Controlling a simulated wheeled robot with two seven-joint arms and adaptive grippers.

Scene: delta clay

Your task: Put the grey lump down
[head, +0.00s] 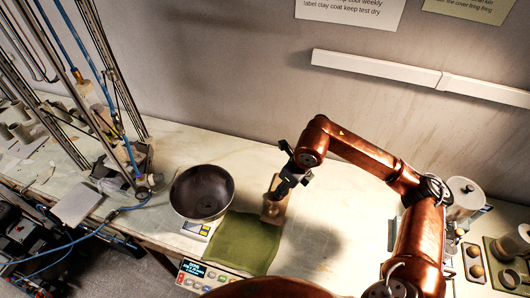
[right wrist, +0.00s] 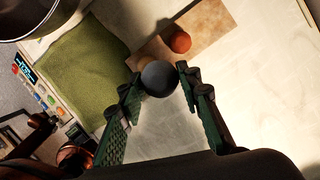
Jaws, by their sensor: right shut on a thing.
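The grey lump (right wrist: 159,78) is a dark, smooth ball in the right wrist view. My right gripper (right wrist: 160,84) is shut on it, with one green finger on each side. In the head view my right gripper (head: 281,188) is over the small brown board (head: 272,209), and the lump cannot be made out there. In the wrist view the board (right wrist: 208,42) carries an orange-red ball (right wrist: 180,42). A tan round shape (right wrist: 143,60) is partly hidden behind the lump. The height of the lump above the surface is hard to tell. My left gripper is not in view.
A green cloth (head: 245,245) lies left of the board. A dark metal bowl (head: 202,193) stands on a scale (head: 196,229) behind it. A button panel (head: 205,275) is at the front edge. Containers and a tray stand far right. The bench right of the board is clear.

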